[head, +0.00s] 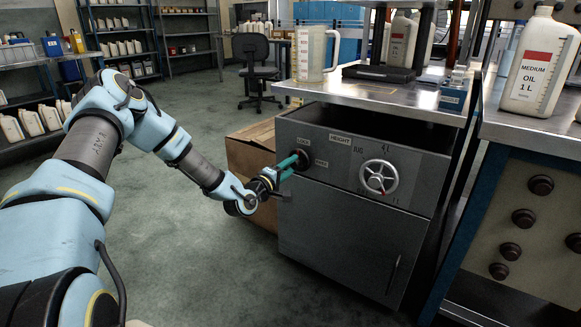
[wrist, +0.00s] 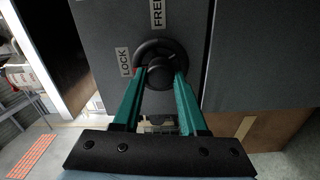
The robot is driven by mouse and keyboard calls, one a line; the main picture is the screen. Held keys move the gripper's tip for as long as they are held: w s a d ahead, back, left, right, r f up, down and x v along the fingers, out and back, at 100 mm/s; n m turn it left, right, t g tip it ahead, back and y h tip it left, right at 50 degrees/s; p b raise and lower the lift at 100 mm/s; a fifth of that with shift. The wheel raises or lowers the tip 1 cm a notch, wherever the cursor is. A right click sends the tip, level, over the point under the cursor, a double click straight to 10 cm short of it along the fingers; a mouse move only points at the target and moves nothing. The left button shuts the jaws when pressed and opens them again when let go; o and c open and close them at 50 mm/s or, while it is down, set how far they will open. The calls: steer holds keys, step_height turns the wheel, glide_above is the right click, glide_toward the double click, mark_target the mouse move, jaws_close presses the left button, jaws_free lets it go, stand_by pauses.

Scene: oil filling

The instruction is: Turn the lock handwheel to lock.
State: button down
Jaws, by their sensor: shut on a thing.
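The lock handwheel (wrist: 160,53) is a small black wheel on the front of a grey cabinet (head: 345,235). In the head view the handwheel (head: 303,160) is partly hidden by my gripper. A LOCK label (wrist: 124,61) and a FREE label (wrist: 157,14) sit beside it. My gripper (wrist: 159,78) has two green fingers, one on each side of the wheel's hub, shut on it. It also shows in the head view (head: 288,166), reaching the cabinet's upper left from the left.
A silver HEIGHT handwheel (head: 378,177) is to the right on the same panel. A clear jug (head: 313,53) stands on the metal top above. A cardboard box (head: 250,150) is close behind my gripper. The floor (head: 200,270) in front is clear.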

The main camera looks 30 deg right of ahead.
stand_by(0.3)
steer(key=shift+c, duration=2.2)
jaws_free()
steer(key=p+v, duration=0.1)
steer(key=v, duration=1)
